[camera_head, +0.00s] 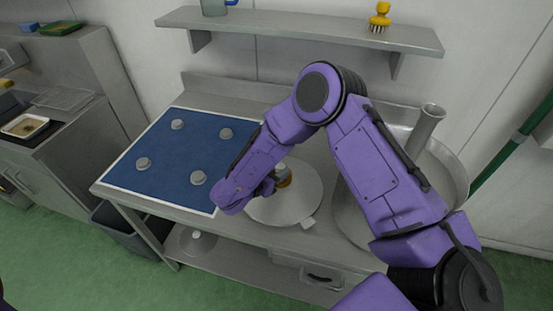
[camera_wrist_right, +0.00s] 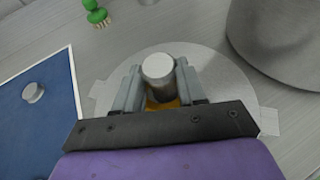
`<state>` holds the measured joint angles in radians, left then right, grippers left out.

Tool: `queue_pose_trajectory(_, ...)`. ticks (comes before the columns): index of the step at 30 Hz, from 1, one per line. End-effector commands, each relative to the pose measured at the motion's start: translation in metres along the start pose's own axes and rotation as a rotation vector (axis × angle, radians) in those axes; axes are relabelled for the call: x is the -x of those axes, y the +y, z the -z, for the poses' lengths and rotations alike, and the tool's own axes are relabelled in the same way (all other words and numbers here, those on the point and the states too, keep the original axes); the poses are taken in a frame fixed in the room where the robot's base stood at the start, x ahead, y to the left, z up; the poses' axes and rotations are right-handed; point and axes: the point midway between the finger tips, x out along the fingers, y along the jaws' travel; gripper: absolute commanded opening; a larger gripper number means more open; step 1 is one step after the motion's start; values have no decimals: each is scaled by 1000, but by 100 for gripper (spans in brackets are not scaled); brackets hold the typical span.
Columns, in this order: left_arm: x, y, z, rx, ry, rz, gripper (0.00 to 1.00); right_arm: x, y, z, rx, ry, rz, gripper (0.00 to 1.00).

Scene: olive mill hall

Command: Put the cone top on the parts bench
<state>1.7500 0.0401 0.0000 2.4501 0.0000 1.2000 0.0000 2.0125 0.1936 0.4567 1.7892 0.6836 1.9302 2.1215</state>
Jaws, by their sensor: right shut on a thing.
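The cone top, a pale grey disc with small tabs on its rim (camera_head: 302,196), is on or just above the steel parts bench (camera_head: 185,207), right of the blue mat. It also shows in the wrist view (camera_wrist_right: 225,90), with a grey cylindrical knob and an orange-yellow collar at its middle. My right gripper (camera_head: 270,184) is shut on the knob; in the wrist view its fingers (camera_wrist_right: 158,82) stand on both sides of it. Whether the disc touches the bench is unclear. My right arm hides part of it. My left gripper is not in view.
The blue mat (camera_head: 185,155) carries several grey knobs. A large steel basin (camera_head: 455,172) with an upright tube (camera_head: 425,130) stands right of the disc. A wall shelf (camera_head: 300,27) holds a yellow brush (camera_head: 380,15). A green brush (camera_wrist_right: 97,14) lies behind the disc.

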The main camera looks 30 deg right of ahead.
Motion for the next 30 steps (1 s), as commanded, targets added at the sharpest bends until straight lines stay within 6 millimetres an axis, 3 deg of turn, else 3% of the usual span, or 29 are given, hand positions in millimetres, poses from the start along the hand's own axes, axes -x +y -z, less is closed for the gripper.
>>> queue_pose_trajectory(9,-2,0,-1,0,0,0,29,-1,1,1,-4,-2,-2,0)
queue_pose_trajectory(10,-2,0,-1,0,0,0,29,-1,0,2,-1,0,-1,46)
queue_pose_trajectory(12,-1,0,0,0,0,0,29,-1,0,2,-1,0,-1,66)
queue_pose_trajectory(23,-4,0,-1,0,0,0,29,5,1,2,-2,1,-4,66)
queue_pose_trajectory(30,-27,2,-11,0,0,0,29,60,1,6,-3,-1,-6,66)
